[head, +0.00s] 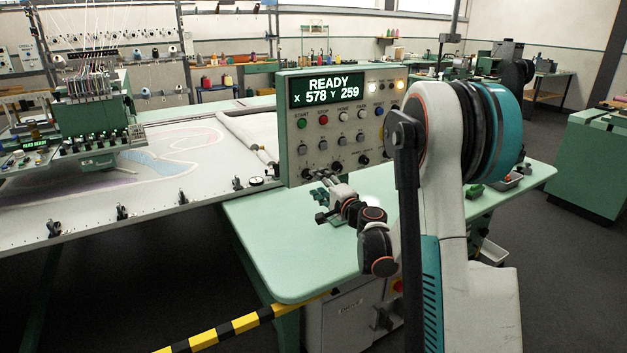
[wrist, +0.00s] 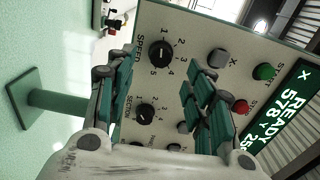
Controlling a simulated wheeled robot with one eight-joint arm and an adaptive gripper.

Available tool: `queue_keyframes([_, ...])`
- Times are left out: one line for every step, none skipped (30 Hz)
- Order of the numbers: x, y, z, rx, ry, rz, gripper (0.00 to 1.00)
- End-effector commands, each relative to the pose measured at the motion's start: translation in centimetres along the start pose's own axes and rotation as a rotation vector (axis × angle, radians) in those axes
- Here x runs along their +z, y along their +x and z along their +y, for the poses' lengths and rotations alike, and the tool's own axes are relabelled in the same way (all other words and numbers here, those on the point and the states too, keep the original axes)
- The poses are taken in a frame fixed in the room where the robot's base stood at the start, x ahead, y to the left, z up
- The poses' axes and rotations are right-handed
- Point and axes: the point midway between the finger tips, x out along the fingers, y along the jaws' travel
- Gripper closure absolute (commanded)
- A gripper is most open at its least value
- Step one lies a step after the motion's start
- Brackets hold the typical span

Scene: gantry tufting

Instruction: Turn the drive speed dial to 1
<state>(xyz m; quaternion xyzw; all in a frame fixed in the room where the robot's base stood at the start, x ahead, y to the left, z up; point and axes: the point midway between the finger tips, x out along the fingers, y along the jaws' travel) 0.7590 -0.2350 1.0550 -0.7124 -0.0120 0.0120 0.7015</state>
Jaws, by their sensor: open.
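The speed dial (wrist: 160,54) is a round black knob on the pale control panel, labelled SPEED, with numbers 1 to 5 around it. The wrist view shows the panel turned sideways. The dial's exact setting is too small to tell. My gripper (wrist: 162,76) is open and empty, its two green-padded fingers spread on either side of the dial in the picture. The dial looks to be beyond the fingertips, with no contact seen.
A second dial (wrist: 145,112) sits beside the speed dial. Buttons, including green (wrist: 265,71) and red (wrist: 240,106), lie close to my right finger. The lit display (head: 327,91) reads READY. The green table (head: 290,255) is clear in front; the tufting frame (head: 90,225) stands left.

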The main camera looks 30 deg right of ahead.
Motion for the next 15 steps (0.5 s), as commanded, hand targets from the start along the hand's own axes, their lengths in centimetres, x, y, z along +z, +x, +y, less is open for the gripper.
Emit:
queue_keyframes([-0.1,-1.2,0.0,0.000,0.000,0.002,0.52])
queue_keyframes([-0.1,-1.8,0.0,0.000,0.000,0.002,0.52])
queue_keyframes([-0.1,-2.6,0.0,0.000,0.000,0.002,0.52])
queue_keyframes([-0.1,-3.1,0.0,0.000,0.000,0.002,0.52])
queue_keyframes([0.0,-3.6,0.0,0.000,0.000,0.002,0.52])
queue_keyframes([-0.1,-4.3,0.0,0.000,0.000,0.002,0.52])
queue_keyframes([-0.1,-4.7,0.0,0.000,0.000,0.001,0.52])
queue_keyframes([-0.1,-5.1,0.0,0.000,0.000,0.001,0.52])
queue_keyframes([0.0,-5.6,0.0,0.000,0.000,0.001,0.52])
queue_keyframes([0.0,-5.9,0.0,0.000,0.000,0.001,0.52])
queue_keyframes([0.0,-6.1,0.0,0.000,0.000,0.000,0.52])
queue_keyframes([0.0,-6.4,0.0,0.000,0.000,0.000,0.52])
queue_keyframes([0.0,-6.5,0.0,0.000,0.000,0.000,0.52])
queue_keyframes([0.0,-6.6,0.0,0.000,0.000,0.000,0.52])
queue_keyframes([0.0,-6.7,0.0,0.000,0.000,0.000,0.52])
